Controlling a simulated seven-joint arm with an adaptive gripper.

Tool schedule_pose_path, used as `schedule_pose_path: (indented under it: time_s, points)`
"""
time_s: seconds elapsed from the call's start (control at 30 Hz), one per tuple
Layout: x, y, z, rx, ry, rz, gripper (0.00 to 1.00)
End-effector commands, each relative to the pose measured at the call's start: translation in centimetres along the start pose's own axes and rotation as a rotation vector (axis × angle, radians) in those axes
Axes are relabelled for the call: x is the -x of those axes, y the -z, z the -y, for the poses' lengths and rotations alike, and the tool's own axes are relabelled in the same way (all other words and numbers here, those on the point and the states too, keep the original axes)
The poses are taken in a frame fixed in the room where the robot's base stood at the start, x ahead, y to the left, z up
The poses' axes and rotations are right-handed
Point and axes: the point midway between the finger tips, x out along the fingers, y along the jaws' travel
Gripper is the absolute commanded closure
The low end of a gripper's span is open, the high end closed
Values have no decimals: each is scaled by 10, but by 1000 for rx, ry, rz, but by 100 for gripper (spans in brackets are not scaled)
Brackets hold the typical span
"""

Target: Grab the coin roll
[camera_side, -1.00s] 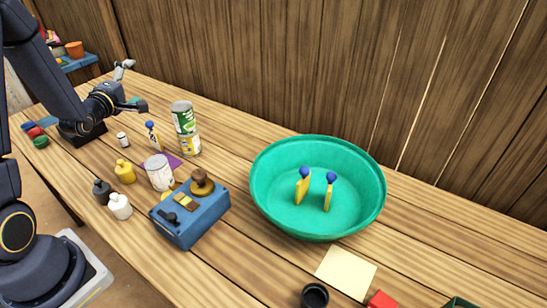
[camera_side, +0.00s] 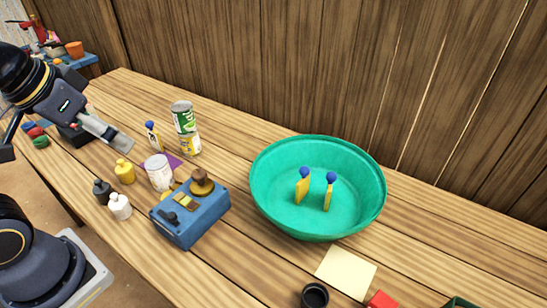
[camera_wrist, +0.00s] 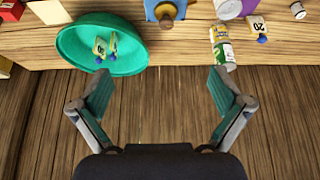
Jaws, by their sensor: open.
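My gripper (camera_side: 112,136) is at the left of the side view, above the table's left part, its fingers pointing down to the right. In the wrist view my gripper (camera_wrist: 158,88) is open and empty, with the bare wooden wall between its fingers. No thing is clearly marked as a coin roll. A small white cylinder (camera_wrist: 298,10) at the top right of the wrist view may be it; I cannot tell. In the side view my gripper covers the spot where that cylinder stood earlier.
A green basin (camera_side: 260,190) holds two yellow, blue-knobbed pieces. A blue box (camera_side: 188,233) stands left of it. Stacked cans (camera_side: 184,118), a white can (camera_side: 158,173) and small bottles (camera_side: 120,206) crowd the left half. A wooden wall (camera_side: 300,70) bounds the back.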

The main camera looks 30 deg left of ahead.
Motion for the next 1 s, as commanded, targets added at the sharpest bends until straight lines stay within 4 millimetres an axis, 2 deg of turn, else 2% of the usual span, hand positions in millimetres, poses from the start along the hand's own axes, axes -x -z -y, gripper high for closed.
schedule_pose_path:
  time_s: [0.07,0.2,0.23,0.5,0.8,0.87,0.93,1.0]
  points:
    - [0,0,0,-17,1,-1,2]
    - [0,1,0,-17,1,-2,17]
    - [0,1,0,-16,1,-2,14]
    - [0,1,1,-14,2,-3,40]
    - [0,4,0,-19,2,-17,40]
    - [6,19,0,-24,0,-69,40]
    - [18,49,0,-28,-2,-143,40]
    - [20,85,8,-5,16,-184,40]
